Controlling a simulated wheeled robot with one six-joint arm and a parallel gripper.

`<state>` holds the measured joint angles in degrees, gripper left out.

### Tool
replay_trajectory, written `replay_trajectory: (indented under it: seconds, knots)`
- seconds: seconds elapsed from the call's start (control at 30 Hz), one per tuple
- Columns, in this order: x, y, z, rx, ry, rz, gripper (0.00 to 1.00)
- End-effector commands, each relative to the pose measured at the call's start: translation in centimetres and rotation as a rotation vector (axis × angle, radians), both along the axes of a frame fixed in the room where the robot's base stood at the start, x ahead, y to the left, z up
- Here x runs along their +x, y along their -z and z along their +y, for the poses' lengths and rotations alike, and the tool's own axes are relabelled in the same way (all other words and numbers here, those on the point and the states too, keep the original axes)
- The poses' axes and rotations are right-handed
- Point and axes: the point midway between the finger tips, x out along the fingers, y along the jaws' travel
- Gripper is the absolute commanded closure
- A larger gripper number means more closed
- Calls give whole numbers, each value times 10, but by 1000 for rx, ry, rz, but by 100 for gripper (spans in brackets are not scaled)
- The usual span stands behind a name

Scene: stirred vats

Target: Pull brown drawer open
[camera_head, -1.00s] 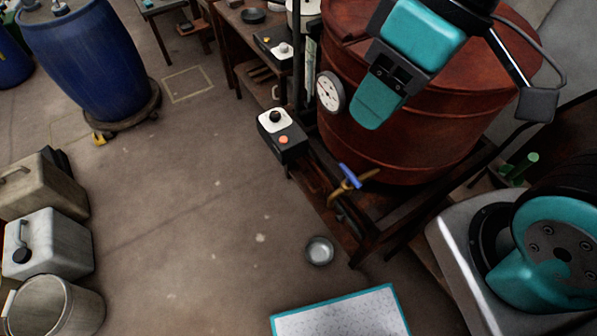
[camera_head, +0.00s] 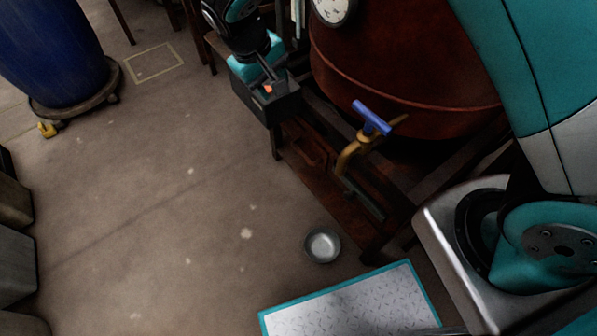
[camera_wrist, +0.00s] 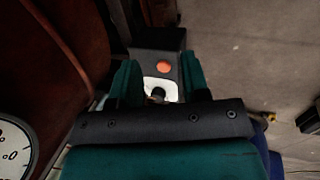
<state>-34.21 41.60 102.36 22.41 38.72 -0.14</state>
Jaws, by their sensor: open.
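The brown drawer (camera_head: 306,148) is a dark reddish-brown front low in the wooden stand under the red-brown vat. It seems to have a handle of the same colour, and it looks closed, though the area is dark. My gripper (camera_head: 262,78) is at the dark control box (camera_head: 283,104), up and left of the drawer. In the wrist view its teal fingers are apart, and my gripper (camera_wrist: 160,78) is open with the box's black knob between the fingers. I cannot tell whether the fingers touch the knob. The drawer is not clear in the wrist view.
A brass tap (camera_head: 350,152) with a blue handle juts out right of the drawer. A metal bowl (camera_head: 322,245) and a teal-edged white mat (camera_head: 350,304) lie on the floor. A blue barrel (camera_head: 55,50) stands at the left.

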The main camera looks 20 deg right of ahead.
Motion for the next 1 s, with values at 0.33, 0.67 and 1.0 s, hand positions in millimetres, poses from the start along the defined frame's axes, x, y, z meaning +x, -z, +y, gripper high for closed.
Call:
replay_trajectory:
  seconds: [0.33, 0.67, 1.0]
  knots:
    - [24, 192, 16, -232, 37, -89, 58]
    - [29, 227, 0, -260, 45, -99, 58]
    - [42, 293, -41, -259, 44, -98, 58]
